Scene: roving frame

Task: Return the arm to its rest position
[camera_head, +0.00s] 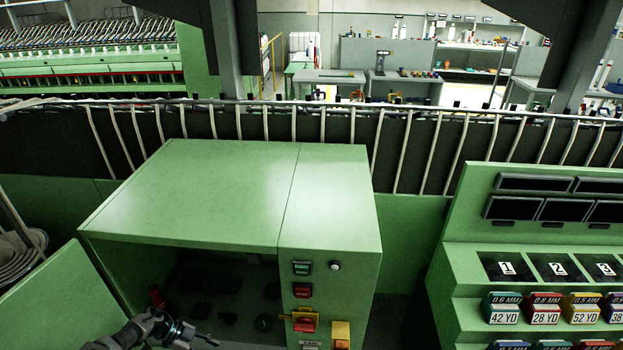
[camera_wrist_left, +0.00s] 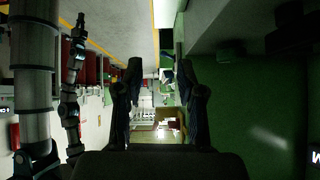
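My left arm (camera_head: 130,335) comes in at the bottom left of the head view. Its left gripper (camera_head: 200,338) is in front of the dark opening of the green cabinet, near the lower picture edge. In the left wrist view both dark fingers of the left gripper (camera_wrist_left: 161,85) stand apart with nothing between them, so it is open and empty. A slim jointed arm (camera_wrist_left: 70,110), probably my right one, shows at the left of that view; its dark tip (camera_wrist_left: 79,30) is too small to read. My right gripper does not show in the head view.
The green cabinet (camera_head: 200,195) has buttons and a red-and-yellow switch (camera_head: 304,320) on its front. A green shelf unit (camera_head: 480,240) with numbered slots and coloured boxes stands right. A railing (camera_head: 300,105) runs behind. A green surface (camera_wrist_left: 245,110) lies close right of the left gripper.

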